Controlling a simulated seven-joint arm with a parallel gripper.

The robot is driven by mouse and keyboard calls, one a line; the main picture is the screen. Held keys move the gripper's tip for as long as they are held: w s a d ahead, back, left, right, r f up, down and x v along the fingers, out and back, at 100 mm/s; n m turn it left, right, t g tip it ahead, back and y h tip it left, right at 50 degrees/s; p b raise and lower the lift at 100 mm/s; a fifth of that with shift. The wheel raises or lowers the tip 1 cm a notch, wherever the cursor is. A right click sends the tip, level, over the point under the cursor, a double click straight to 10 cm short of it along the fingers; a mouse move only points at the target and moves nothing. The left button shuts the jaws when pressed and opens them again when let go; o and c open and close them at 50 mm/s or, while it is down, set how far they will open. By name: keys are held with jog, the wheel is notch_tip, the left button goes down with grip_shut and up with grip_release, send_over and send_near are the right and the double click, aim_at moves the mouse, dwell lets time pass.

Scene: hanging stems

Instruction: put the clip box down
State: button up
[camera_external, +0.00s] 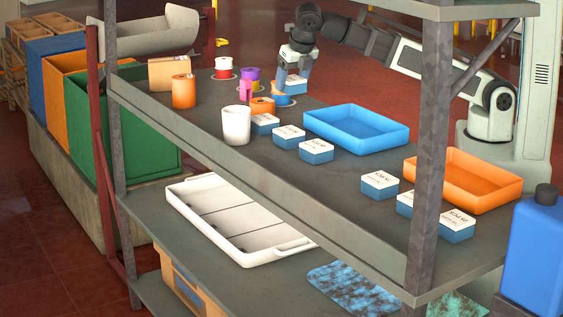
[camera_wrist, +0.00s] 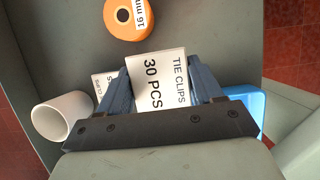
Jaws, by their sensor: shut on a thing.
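My gripper (camera_external: 291,70) is over the far part of the shelf top, pointing down. It is shut on a clip box (camera_wrist: 160,80) with a white label reading "TIE CLIPS 30 PCS". In the wrist view the box sits between the two dark blue fingers. In the external view the held clip box (camera_external: 294,86) shows white and blue below the fingers, close to the spools. Whether its underside touches anything is hard to tell. Several similar boxes stand on the shelf, among them one near the cup (camera_external: 264,124) and one near the orange tray (camera_external: 379,186).
A white cup (camera_external: 236,126) stands left of the nearest boxes. Spools, including an orange one (camera_external: 183,92) and a purple one (camera_external: 250,74), cluster at the far end. A blue tray (camera_external: 356,130) and an orange tray (camera_external: 463,182) look empty. Bare shelf lies between the box groups.

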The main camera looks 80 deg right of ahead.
jog(key=shift+w+r, duration=0.1)
jog(key=shift+r, duration=0.25)
jog(key=shift+w+d+r, duration=0.2)
jog(key=w+d+m+g, duration=0.1)
jog(key=w+d+m, duration=0.1)
jog(key=w+d, duration=0.4)
jog(key=w+d+m+g, duration=0.1)
jog(key=w+d+m, duration=0.2)
jog(key=d, duration=1.1)
jog(key=w+d+f+m+g+h, duration=0.1)
jog(key=w+d+m, duration=0.2)
jog(key=w+d, duration=0.6)
jog(key=shift+d, duration=0.9)
jog(key=d+f+m+g, duration=0.1)
jog(key=d+f+m, duration=0.15)
jog(key=d, duration=1.55)
jog(key=d+f+m+g, duration=0.15)
jog(key=d+m, duration=0.25)
jog(key=d, duration=1.4)
jog(key=m+t+y, duration=0.4)
jog(key=m+y, duration=0.4)
jog(key=m, duration=2.7)
send_over(257, 224)
jog(key=d, duration=0.2)
jog(key=f, duration=4.1)
jog(key=shift+s, duration=0.3)
jog(key=shift+a+f, duration=0.1)
jog(key=shift+f, duration=1.4)
